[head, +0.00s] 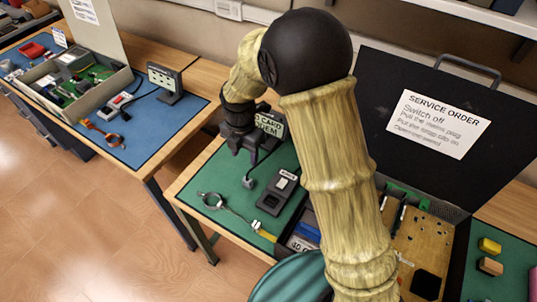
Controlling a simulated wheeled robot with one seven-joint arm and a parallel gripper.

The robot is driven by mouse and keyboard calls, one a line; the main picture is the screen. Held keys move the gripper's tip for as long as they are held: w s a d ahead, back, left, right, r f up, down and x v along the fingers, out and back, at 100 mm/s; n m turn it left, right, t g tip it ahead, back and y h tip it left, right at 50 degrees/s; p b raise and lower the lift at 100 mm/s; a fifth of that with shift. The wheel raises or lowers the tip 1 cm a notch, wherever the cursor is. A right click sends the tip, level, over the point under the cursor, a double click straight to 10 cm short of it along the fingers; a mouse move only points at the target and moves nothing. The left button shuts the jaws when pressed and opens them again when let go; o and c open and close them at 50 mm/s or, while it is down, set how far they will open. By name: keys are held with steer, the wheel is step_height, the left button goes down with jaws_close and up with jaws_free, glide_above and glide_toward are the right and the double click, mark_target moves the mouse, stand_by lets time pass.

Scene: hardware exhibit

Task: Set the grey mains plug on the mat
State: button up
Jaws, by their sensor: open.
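A small grey block with a dark cord, which looks like the mains plug (248,182), is at the green mat (225,172), left of a dark grey switch box (277,194). I cannot tell for certain whether it rests flat on the mat. My gripper (236,150) points down above the mat's back left part, a little above and left of the plug in the picture. The gripper is open with nothing visibly held; its fingertips are small and dark. My arm hides much of the middle of the bench.
A wrist strap (212,201) with a yellow clip lies on the mat's front left. An open black case with a service order sheet (438,122) is at right. A second bench with a blue mat (150,140) is at left.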

steer(key=s+d+r+m+t, duration=0.1)
steer(key=s+d+r+m, duration=0.2)
steer(key=s+d+m, duration=0.3)
steer(key=s+d+r+m+t, duration=0.1)
steer(key=s+d+r+m, duration=0.2)
steer(key=d+m, duration=1.3)
steer(key=s+m, duration=0.3)
steer(key=m, duration=0.4)
steer(key=shift+d+r+m+t, duration=0.15)
steer(key=shift+d+m+t, duration=0.15)
steer(key=shift+m, duration=0.1)
steer(key=shift+c, duration=0.2)
steer(key=shift+c, duration=1.1)
